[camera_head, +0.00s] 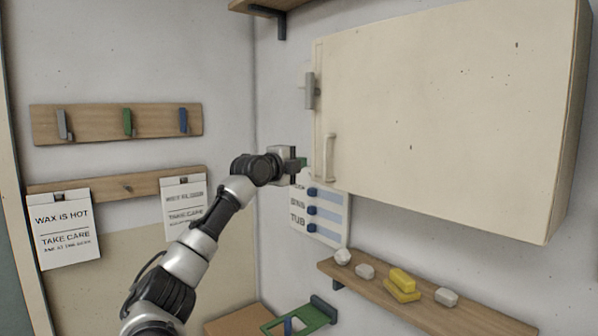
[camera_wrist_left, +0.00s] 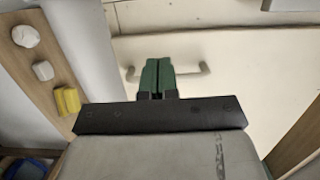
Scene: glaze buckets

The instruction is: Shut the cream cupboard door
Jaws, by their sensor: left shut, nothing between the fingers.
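The cream cupboard door (camera_head: 440,100) fills the upper right of the head view. It has a pale bar handle (camera_head: 329,157) near its lower left corner and a grey fitting (camera_head: 310,90) on its left edge. I cannot tell whether it is fully closed or slightly ajar. My left gripper (camera_head: 301,162) is at the door's left edge, just left of the handle. In the left wrist view its green fingers (camera_wrist_left: 157,76) are together and empty. The handle (camera_wrist_left: 198,71) shows on both sides of them, its middle hidden; contact is unclear.
A wooden shelf (camera_head: 425,311) below the cupboard holds pale lumps and yellow blocks (camera_head: 402,284). A label board (camera_head: 325,212) hangs behind my left gripper. Hook rails (camera_head: 90,123) and warning signs (camera_head: 66,228) are on the left wall. A green frame (camera_head: 308,318) stands lower down.

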